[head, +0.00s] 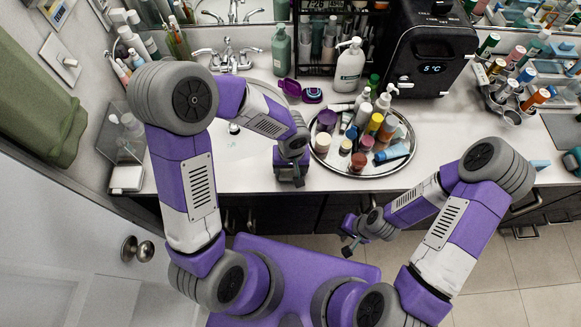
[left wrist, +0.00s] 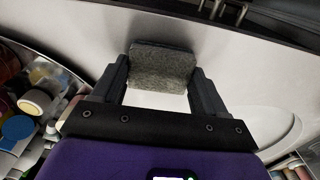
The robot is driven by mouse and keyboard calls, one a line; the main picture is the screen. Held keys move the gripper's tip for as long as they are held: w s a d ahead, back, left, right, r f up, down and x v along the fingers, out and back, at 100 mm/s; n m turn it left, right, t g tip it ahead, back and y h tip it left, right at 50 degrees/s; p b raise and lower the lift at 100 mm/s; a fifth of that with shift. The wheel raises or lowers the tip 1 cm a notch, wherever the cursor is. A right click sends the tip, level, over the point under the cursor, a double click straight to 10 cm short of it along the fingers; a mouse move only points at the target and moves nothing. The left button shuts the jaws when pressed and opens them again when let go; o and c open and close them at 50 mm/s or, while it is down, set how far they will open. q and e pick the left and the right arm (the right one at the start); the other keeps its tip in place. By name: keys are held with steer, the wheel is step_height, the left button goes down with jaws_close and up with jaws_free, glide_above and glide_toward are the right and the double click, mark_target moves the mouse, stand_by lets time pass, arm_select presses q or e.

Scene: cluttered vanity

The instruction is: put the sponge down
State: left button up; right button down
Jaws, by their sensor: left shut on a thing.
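The sponge (left wrist: 160,68), a dark grey-green rough block, sits between the two fingers of my left gripper (left wrist: 157,85) in the left wrist view. The left gripper is shut on it, with a finger against each side. In the head view my left gripper (head: 291,180) is at the front of the white counter, between the sink and the round tray; I cannot make out the sponge there. My right gripper (head: 350,243) is low in front of the counter, away from the sponge, and its opening is too small to judge.
A round metal tray (head: 322,162) crowded with bottles and jars stands right of the left gripper. The sink (head: 235,150) and faucet (head: 230,58) lie to its left. A black mini fridge (head: 432,60) and white pump bottle (head: 349,66) stand behind. A narrow strip of counter near the front edge is clear.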

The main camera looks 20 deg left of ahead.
mark_target(291, 171)
arm_select(q)
steer(key=shift+f, duration=0.2)
steer(key=o, duration=1)
steer(key=shift+r, duration=0.1)
steer(key=shift+r, duration=0.25)
step_height(291, 171, up, 12)
steer(key=p, duration=0.2)
steer(key=shift+d+f+p, duration=0.1)
steer(key=shift+d+p, duration=0.05)
steer(key=shift+p, duration=0.25)
